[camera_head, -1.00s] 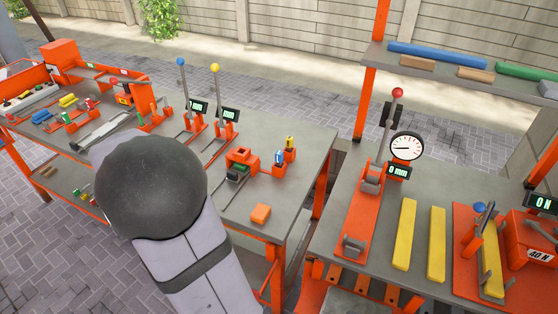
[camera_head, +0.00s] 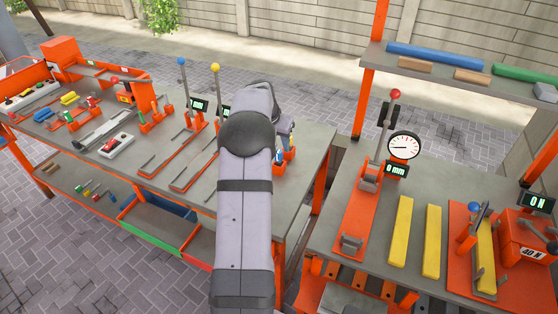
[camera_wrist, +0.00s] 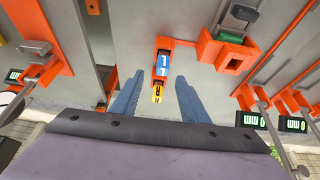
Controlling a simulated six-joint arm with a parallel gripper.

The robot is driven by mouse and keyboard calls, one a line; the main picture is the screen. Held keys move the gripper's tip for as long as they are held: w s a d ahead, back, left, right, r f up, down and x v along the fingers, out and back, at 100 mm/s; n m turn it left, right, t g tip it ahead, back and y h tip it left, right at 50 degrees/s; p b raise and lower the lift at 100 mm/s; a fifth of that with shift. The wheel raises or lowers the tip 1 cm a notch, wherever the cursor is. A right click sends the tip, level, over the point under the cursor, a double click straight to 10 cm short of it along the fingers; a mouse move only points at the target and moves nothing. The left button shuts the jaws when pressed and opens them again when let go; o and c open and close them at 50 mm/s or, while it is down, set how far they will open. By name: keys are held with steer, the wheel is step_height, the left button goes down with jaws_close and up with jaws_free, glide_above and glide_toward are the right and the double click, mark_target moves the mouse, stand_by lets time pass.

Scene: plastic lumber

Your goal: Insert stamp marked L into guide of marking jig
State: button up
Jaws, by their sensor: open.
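A blue stamp (camera_wrist: 163,64) with white marks, one like an upside-down L, stands in an orange holder (camera_wrist: 164,43) in the wrist view. A yellow stamp (camera_wrist: 157,94) is beside it, its mark too small to read. My gripper (camera_wrist: 160,78) is open and empty, with one finger on each side of the stamps, apart from them. The marking jig (camera_wrist: 216,50), orange with a green piece (camera_wrist: 234,38) in it, is at the upper right of the wrist view. My arm hides it in the head view, where the stamp holder (camera_head: 290,155) shows just right of my arm.
Several lever fixtures with small displays (camera_wrist: 248,119) flank the wrist view. In the head view, a white box with a red button (camera_head: 117,145) stands to the left. A second table (camera_head: 380,255) with a gauge (camera_head: 404,147) and yellow bars (camera_head: 402,235) is at the right.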

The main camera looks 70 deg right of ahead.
mark_target(279, 154)
steer(key=shift+p+x, duration=0.35)
steer(key=shift+x, duration=0.6)
steer(key=p+x, duration=0.2)
steer(key=x, duration=0.1)
steer(key=shift+w+a+f+p, duration=0.2)
steer(key=shift+a+f+p, duration=0.05)
steer(key=shift+p, duration=0.05)
steer(key=shift+x, duration=0.95)
jaws_close()
